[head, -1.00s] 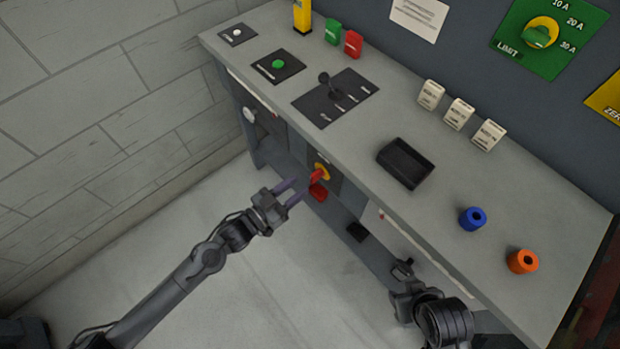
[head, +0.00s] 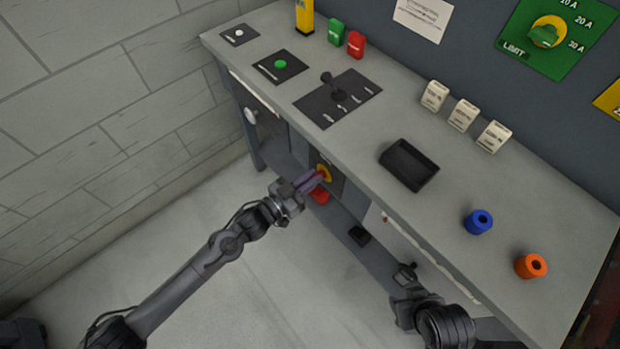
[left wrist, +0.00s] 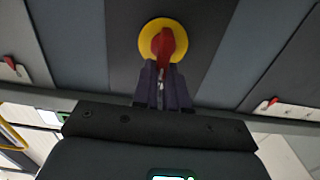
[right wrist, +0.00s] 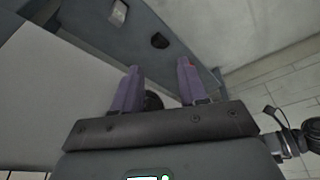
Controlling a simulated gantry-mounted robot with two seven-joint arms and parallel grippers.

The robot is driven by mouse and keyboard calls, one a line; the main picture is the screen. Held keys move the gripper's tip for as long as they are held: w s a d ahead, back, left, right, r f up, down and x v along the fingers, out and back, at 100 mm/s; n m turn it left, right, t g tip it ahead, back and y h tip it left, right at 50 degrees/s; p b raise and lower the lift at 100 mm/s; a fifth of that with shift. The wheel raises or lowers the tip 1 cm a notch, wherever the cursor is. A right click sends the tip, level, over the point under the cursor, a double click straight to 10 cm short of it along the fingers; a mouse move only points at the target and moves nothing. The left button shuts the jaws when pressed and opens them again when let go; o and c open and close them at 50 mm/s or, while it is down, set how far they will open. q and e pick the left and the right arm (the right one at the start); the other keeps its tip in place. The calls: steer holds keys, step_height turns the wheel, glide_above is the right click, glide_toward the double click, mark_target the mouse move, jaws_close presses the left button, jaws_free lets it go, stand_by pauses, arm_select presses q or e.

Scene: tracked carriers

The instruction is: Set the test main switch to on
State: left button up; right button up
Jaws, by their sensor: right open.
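The main switch is a red handle (left wrist: 167,45) on a round yellow plate (left wrist: 148,30), set in a dark panel on the bench front. In the left wrist view the handle lies roughly upright in the picture. In the head view the yellow plate (head: 326,171) shows just beyond my fingertips. My left gripper (head: 314,182) has its purple fingers close together on either side of the handle, shut on it. No on or off marking is readable. My right gripper (right wrist: 158,75) is open and empty, low by the bench front at the right.
The bench top (head: 330,150) carries a lever plate (head: 352,105), a green button plate (head: 267,74), a black tray (head: 420,181), and blue (head: 478,222) and orange (head: 531,266) knobs. A red item (head: 320,197) shows below the switch.

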arm_select(q)
jaws_close()
steer(key=shift+m, duration=0.3)
steer(key=m, duration=0.2)
steer(key=m+p, duration=0.1)
steer(key=m, duration=0.1)
steer(key=s+d+m+p, duration=0.1)
steer(key=m, duration=0.2)
steer(key=shift+f, duration=0.2)
steer(key=m, duration=0.4)
steer(key=shift+s+d+f+m, duration=0.1)
steer(key=shift+s+f+m, duration=0.1)
steer(key=shift+f+m, duration=0.15)
steer(key=m, duration=0.2)
steer(key=f+m, duration=0.1)
steer(key=m, duration=0.2)
steer(key=shift+d+m, duration=0.1)
steer(key=shift+m, duration=0.15)
steer(key=o, duration=0.6)
jaws_free()
